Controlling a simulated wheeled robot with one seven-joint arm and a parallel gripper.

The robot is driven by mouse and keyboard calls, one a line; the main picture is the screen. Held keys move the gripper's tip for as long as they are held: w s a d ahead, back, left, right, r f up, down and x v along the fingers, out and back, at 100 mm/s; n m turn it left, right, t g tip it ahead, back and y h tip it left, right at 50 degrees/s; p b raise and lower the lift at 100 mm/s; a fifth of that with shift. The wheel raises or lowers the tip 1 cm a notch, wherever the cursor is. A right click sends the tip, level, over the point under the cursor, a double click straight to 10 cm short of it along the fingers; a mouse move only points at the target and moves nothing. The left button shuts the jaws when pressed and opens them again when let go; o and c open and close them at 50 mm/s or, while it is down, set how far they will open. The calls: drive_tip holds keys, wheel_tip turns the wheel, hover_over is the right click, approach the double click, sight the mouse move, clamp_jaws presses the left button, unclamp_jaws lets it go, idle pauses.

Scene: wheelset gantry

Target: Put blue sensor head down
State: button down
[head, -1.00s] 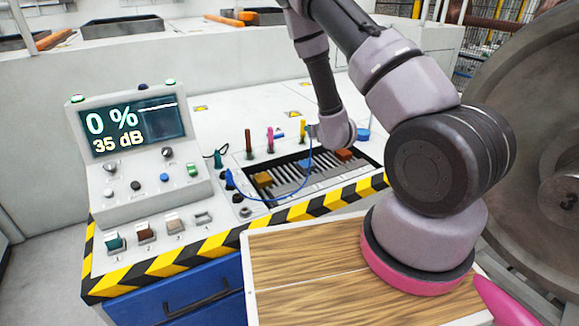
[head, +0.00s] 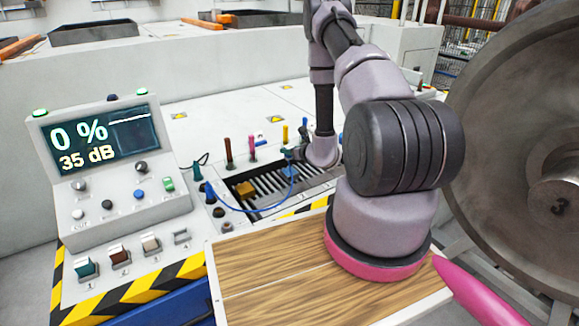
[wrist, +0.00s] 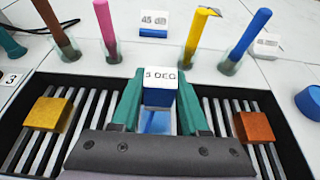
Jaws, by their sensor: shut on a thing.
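My gripper (wrist: 159,92) has teal fingers, shut on the blue sensor head (wrist: 159,121), a block with a white top marked "5 DEG". It is over the slatted tray (wrist: 82,88), between a yellow block (wrist: 50,112) on the left and an orange block (wrist: 254,127) on the right. In the head view, the yellow block (head: 245,190) shows in the tray (head: 262,206), and a blue cable (head: 250,210) loops from the console towards my gripper. My arm hides the orange block there. Whether the sensor head touches the slats cannot be told.
Behind the tray stand brown (wrist: 56,28), pink (wrist: 105,25), yellow (wrist: 195,35) and blue (wrist: 246,40) sticks in holders. The console (head: 110,165) reads 0 % and 35 dB. A wooden board (head: 265,275) lies in front; a large wheel (head: 520,130) stands at the right.

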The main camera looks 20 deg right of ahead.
drive_tip(key=shift+f, duration=3)
drive_tip(key=shift+f, duration=0.1)
drive_tip(key=shift+c, duration=2.1)
unclamp_jaws()
